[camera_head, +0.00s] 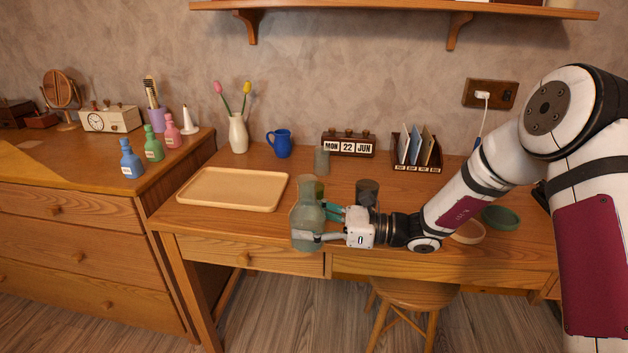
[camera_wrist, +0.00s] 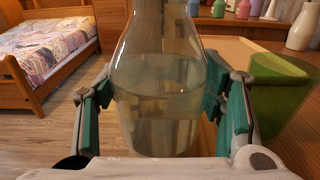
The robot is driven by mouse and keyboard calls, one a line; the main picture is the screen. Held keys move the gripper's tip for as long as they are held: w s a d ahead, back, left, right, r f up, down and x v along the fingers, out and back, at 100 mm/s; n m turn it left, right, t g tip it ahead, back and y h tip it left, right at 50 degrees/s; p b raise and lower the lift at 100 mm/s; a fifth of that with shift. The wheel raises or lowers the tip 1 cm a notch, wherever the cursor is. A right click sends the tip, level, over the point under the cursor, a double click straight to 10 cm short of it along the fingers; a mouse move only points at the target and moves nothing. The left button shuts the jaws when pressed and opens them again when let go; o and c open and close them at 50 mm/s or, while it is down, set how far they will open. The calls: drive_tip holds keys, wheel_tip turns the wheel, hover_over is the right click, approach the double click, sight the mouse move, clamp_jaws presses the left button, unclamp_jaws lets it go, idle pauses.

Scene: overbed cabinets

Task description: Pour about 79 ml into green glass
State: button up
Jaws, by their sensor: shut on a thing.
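My gripper (camera_head: 322,222) is shut around the body of a clear glass carafe (camera_head: 306,208) near the desk's front edge. The carafe looks upright. In the wrist view the carafe (camera_wrist: 160,75) stands between both finger pads and holds clear liquid up to about the middle of its wide body. The green glass (camera_head: 320,187) is just behind the carafe and partly hidden by it. In the wrist view the green glass (camera_wrist: 278,92) is close at the right, beside the right finger. Its contents cannot be seen.
A dark grey glass (camera_head: 367,191) stands behind my gripper, and a lighter grey glass (camera_head: 322,162) farther back. A wooden tray (camera_head: 233,204) lies empty at left. A blue jug (camera_head: 280,143), white vase (camera_head: 238,133) and calendar (camera_head: 348,144) stand along the back. A stool (camera_head: 415,293) is below.

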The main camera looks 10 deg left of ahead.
sight(307, 213)
drive_tip(key=shift+w+a+r, duration=0.2)
drive_tip(key=shift+w+a, duration=0.15)
drive_tip(key=shift+a, duration=0.05)
drive_tip(key=shift+r, duration=0.1)
drive_tip(key=shift+r+m+p, duration=0.3)
drive_tip(key=shift+m+p, duration=0.55)
drive_tip(key=shift+m, duration=0.35)
drive_tip(key=m+p, duration=0.1)
drive_tip(key=m, duration=0.2)
drive_tip(key=shift+w+r, duration=0.1)
drive_tip(key=shift+w, duration=0.05)
drive_tip(key=shift+w+m, duration=0.25)
drive_tip(key=shift+m, duration=0.65)
drive_tip(key=shift+s+m+p, duration=0.35)
drive_tip(key=shift+s+m, duration=0.1)
drive_tip(key=shift+m, duration=0.8)
drive_tip(key=shift+s+m+p, duration=0.3)
drive_tip(key=shift+s+m, duration=0.1)
drive_tip(key=shift+m, duration=0.85)
drive_tip(key=shift+s+r+m+p, duration=0.1)
drive_tip(key=shift+r+m+p, duration=0.3)
drive_tip(key=shift+m, duration=0.2)
drive_tip(key=shift+r+m, duration=0.2)
drive_tip(key=shift+m, duration=0.1)
